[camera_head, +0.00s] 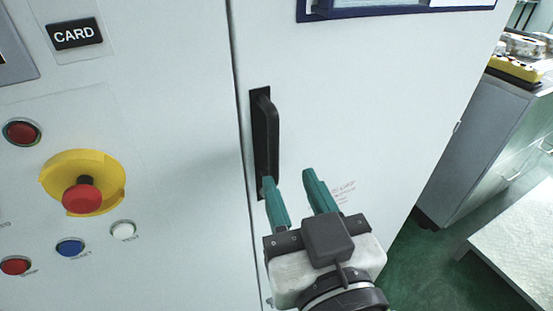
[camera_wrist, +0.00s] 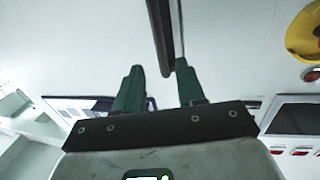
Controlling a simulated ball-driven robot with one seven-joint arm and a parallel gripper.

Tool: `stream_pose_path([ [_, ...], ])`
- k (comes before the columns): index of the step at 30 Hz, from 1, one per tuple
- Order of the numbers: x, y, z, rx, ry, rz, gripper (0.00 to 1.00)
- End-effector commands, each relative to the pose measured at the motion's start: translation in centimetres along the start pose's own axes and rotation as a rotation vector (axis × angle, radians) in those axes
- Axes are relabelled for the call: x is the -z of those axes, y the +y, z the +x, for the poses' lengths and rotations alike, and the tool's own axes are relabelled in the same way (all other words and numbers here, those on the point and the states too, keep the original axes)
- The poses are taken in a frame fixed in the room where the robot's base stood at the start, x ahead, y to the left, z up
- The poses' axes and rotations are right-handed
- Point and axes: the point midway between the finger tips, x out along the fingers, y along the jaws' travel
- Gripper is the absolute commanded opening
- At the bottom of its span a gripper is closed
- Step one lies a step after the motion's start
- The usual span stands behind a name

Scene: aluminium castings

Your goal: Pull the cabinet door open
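The cabinet door (camera_head: 350,90) is a pale panel, shut as far as I can see, with a narrow dark seam along its left edge. A black vertical bar handle (camera_head: 266,130) is fixed beside that seam. My gripper (camera_head: 289,179) is open, with two teal fingers at the handle's lower end; the left finger overlaps that end in the head view. In the wrist view the handle (camera_wrist: 160,35) reaches into the gap between the fingertips (camera_wrist: 159,66), closer to the right finger. Neither finger visibly clamps it. Exact depth and contact cannot be told.
Left of the seam is a control panel with a red knob on a yellow base (camera_head: 82,190), several buttons and a CARD label (camera_head: 74,34). A grey cabinet (camera_head: 480,130) and a pale low surface (camera_head: 520,240) stand at right. Green floor (camera_head: 420,265) shows between.

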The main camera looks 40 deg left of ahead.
Motion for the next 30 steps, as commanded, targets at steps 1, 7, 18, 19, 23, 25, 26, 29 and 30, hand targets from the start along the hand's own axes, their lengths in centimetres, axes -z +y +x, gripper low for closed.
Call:
stream_pose_path([
  [1, -0.5, 0.0, 0.2, 0.0, 0.005, 0.0, 0.39],
  [7, -0.4, -0.1, 0.8, 0.0, 0.005, 0.005, 0.39],
  [18, 0.1, 0.0, 7.3, -0.001, -0.002, 0.006, 0.39],
  [19, 0.1, 0.0, 7.6, -0.001, -0.002, 0.006, 0.39],
  [23, 0.1, 0.0, 8.6, -0.001, 0.0, 0.005, 0.39],
  [25, 0.1, 0.0, 8.8, -0.001, -0.001, 0.005, 0.39],
  [26, 0.1, 0.0, 8.9, -0.001, -0.002, 0.005, 0.39],
  [29, 0.0, 0.0, 8.9, -0.001, -0.001, 0.005, 0.39],
  [30, 0.0, 0.0, 8.9, -0.001, -0.001, 0.005, 0.39],
])
